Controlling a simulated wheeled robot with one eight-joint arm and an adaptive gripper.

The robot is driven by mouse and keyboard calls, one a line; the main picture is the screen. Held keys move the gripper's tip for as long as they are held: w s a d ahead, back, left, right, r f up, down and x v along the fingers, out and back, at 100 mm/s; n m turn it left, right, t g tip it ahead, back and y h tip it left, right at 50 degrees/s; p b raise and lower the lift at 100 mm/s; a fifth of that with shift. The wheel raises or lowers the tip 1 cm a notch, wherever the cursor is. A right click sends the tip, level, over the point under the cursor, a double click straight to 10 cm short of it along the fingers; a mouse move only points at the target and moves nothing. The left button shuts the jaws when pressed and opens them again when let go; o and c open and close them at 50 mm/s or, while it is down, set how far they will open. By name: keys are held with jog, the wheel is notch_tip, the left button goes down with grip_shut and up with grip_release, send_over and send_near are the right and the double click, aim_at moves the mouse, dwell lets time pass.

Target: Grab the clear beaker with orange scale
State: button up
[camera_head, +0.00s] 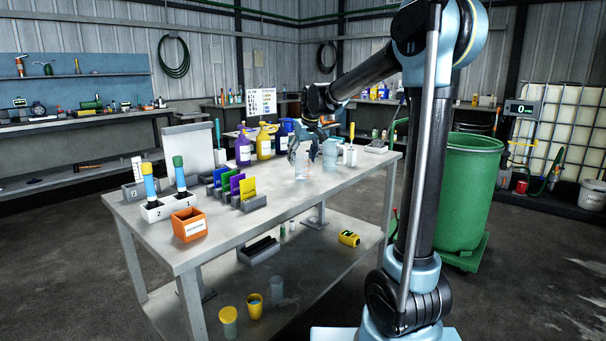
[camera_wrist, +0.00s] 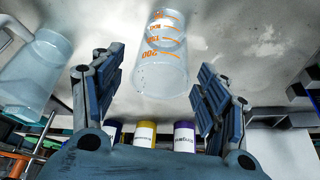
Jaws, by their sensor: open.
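The clear beaker with orange scale (camera_wrist: 160,66) stands on the table in the wrist view, its orange marks facing the camera. It lies ahead of the gap between my gripper's fingers. In the head view the beaker (camera_head: 301,167) is small and faint on the grey table (camera_head: 295,204). My gripper (camera_wrist: 160,95) is open, with one finger on each side of the picture and nothing held. In the head view my gripper (camera_head: 303,148) is just above and around the beaker's upper part; contact cannot be told.
A clear pitcher (camera_wrist: 30,75) stands left in the wrist view. Coloured cards (camera_head: 235,186) in a grey holder and an orange box (camera_head: 189,224) are to the left. The front table area is clear.

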jog(key=shift+w+f, duration=0.15)
jog(key=shift+f, duration=0.2)
jog(key=c, duration=1.5)
jog(key=shift+r, duration=0.2)
